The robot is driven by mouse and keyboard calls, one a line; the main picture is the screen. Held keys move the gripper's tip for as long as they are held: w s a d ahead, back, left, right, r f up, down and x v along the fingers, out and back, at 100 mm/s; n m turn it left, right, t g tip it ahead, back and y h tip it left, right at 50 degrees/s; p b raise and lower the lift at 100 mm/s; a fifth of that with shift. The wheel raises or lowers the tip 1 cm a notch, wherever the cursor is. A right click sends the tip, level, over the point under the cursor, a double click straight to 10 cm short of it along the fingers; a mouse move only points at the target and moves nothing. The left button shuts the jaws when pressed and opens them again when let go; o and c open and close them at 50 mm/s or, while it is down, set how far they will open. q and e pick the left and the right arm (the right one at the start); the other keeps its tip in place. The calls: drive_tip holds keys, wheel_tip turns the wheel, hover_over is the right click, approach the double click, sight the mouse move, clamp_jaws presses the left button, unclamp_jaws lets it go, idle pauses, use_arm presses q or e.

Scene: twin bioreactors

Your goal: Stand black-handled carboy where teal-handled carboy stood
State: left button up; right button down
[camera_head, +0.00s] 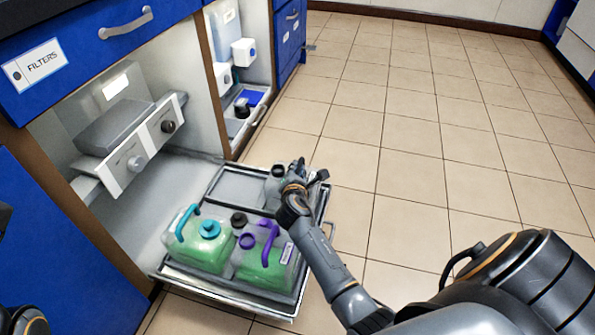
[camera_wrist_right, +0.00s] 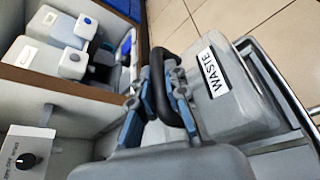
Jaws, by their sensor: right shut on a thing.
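The black-handled carboy (camera_wrist_right: 235,115) is a grey, translucent container with a white WASTE label. My right gripper (camera_wrist_right: 157,95) is shut around its black handle (camera_wrist_right: 178,85). In the head view this carboy (camera_head: 272,188) is mostly hidden by my right gripper (camera_head: 295,180), at the far right of the pulled-out tray; I cannot tell whether it touches the tray. The teal-handled carboy (camera_head: 205,243), with green liquid, stands at the near left of the tray.
The pulled-out tray (camera_head: 225,292) has a raised rim. A purple-handled carboy (camera_head: 268,262) stands right beside the teal-handled one. The tray's far left part (camera_head: 238,186) is bare. Cabinet units (camera_head: 130,145) with knobs overhang its left side. Tiled floor (camera_head: 420,150) is clear to the right.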

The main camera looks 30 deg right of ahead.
drive_tip(key=c, duration=1.3)
unclamp_jaws()
drive_tip(key=shift+f, duration=0.1)
drive_tip(key=shift+c, duration=0.2)
